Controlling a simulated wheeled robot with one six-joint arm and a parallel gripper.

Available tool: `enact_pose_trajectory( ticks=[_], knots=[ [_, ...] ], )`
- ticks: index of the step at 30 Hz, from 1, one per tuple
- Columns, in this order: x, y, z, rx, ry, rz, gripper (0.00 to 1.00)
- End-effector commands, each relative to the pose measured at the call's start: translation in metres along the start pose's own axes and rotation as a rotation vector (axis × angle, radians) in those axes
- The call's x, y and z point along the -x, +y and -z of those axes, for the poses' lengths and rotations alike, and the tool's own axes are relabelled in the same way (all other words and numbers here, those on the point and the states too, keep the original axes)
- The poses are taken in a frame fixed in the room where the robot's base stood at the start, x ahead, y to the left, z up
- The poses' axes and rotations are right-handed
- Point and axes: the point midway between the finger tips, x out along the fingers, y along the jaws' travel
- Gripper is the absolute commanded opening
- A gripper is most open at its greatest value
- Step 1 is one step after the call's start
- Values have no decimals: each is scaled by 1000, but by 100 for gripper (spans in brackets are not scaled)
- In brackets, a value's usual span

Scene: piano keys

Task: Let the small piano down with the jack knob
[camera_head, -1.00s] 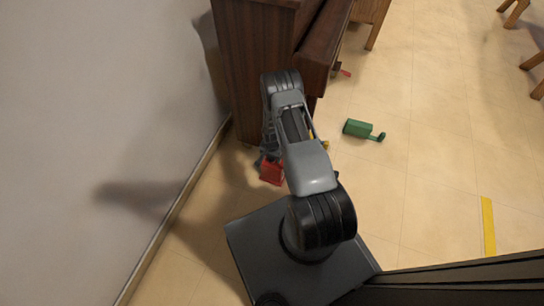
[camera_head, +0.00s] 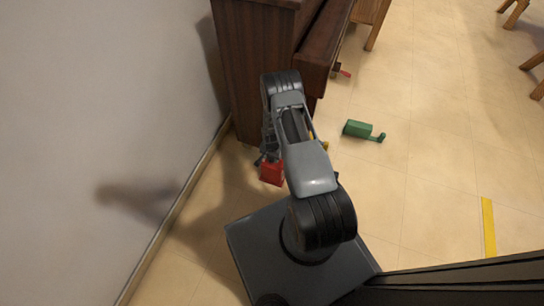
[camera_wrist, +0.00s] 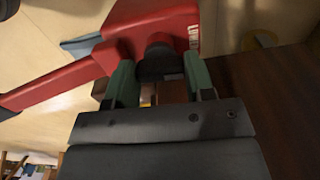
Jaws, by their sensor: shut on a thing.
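The small piano (camera_head: 250,55) is a dark brown wooden upright near the wall at the top of the head view. A red jack (camera_head: 271,173) stands on the floor at its near end. In the wrist view the jack's red body (camera_wrist: 165,28) and long red arm fill the upper left. My gripper (camera_wrist: 158,75) has its green fingers on either side of the jack's dark knob (camera_wrist: 158,62) and is shut on it. In the head view my arm hides most of the gripper and the knob.
A green object with a handle (camera_head: 358,129) lies on the tiled floor right of the piano. A small red piece (camera_head: 345,73) shows farther back. The wall (camera_head: 90,110) is close on the left. Floor is open to the right, with a yellow strip (camera_head: 488,225).

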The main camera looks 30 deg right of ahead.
Motion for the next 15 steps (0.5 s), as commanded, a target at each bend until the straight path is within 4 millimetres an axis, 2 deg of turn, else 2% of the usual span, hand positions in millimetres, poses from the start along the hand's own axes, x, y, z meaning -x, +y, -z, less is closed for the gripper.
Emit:
enact_pose_trajectory(
  ticks=[5,15],
  knots=[
    [-1,0,0,-86,0,0,25],
    [-1,-1,0,-391,1,1,25]
  ],
)
